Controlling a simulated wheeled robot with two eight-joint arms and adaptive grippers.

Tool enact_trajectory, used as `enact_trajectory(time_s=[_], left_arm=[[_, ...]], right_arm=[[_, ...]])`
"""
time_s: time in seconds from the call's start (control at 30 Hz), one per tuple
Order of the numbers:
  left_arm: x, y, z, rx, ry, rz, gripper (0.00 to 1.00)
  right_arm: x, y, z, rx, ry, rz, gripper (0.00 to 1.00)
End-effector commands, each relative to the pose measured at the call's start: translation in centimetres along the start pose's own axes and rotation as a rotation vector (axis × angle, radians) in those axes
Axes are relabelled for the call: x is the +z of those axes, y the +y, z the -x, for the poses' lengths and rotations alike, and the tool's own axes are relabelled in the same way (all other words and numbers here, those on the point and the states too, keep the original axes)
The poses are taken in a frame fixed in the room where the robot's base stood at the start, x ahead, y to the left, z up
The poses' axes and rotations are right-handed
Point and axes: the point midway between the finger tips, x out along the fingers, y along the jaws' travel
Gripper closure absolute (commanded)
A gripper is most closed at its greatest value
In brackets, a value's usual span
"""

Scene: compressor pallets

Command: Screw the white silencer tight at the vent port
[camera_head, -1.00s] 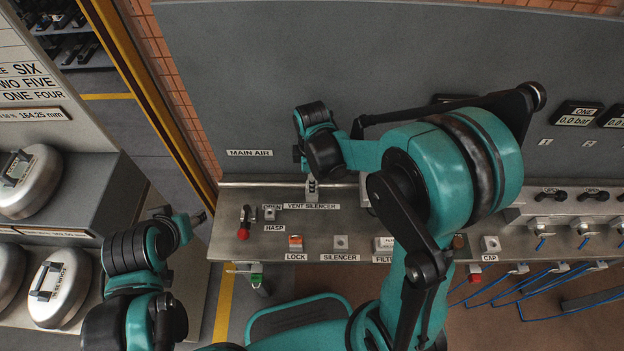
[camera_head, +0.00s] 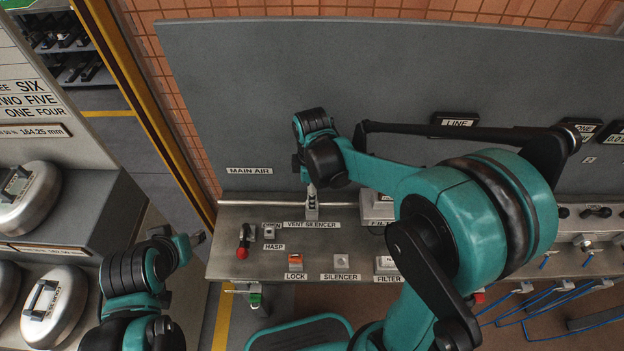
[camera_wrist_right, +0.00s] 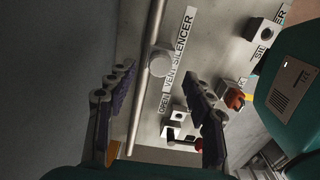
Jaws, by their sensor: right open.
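The white silencer (camera_wrist_right: 160,62) shows in the right wrist view as a pale round top beside the VENT SILENCER label. In the head view the pale fitting (camera_head: 312,212) at the vent port stands upright behind that label, under my right gripper (camera_head: 311,188). In the right wrist view my right gripper (camera_wrist_right: 160,80) is open, with its two fingers apart on either side of the silencer's line. The silencer appears just beyond the fingertips and I see no contact. How far it is screwed in cannot be seen. My left gripper (camera_head: 200,238) is at the lower left, away from the bench fittings; its jaws are unclear.
The steel bench (camera_head: 230,262) carries a red-tipped main air lever (camera_head: 243,242), an orange lock (camera_head: 295,261), the SILENCER holder (camera_head: 341,261) and a filter block (camera_head: 378,207). A grey panel (camera_head: 300,70) rises behind. A yellow post (camera_head: 130,90) stands left.

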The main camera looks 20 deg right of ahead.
Motion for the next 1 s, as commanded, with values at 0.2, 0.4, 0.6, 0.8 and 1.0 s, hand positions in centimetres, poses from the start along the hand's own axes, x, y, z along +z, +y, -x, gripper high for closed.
enact_trajectory(time_s=[0.2, 0.4, 0.6, 0.8, 1.0], left_arm=[[0.0, 0.0, 0.0, 0.000, 0.000, 0.000, 0.53], [0.0, 0.0, 0.0, 0.000, 0.000, 0.000, 0.53], [0.0, 0.0, 0.0, 0.000, 0.000, 0.000, 0.53], [0.0, 0.0, 0.0, 0.000, 0.000, 0.000, 0.53], [0.0, 0.0, 0.0, 0.000, 0.000, 0.000, 0.53]], right_arm=[[0.0, 0.0, 4.8, 0.000, 0.000, 0.000, 0.48], [0.0, 0.0, 7.4, 0.000, 0.000, 0.000, 0.48], [0.0, 0.0, 8.0, 0.000, 0.000, 0.000, 0.48], [0.0, 0.0, 8.0, 0.000, 0.000, 0.000, 0.48], [0.0, 0.0, 8.0, 0.000, 0.000, 0.000, 0.48]])
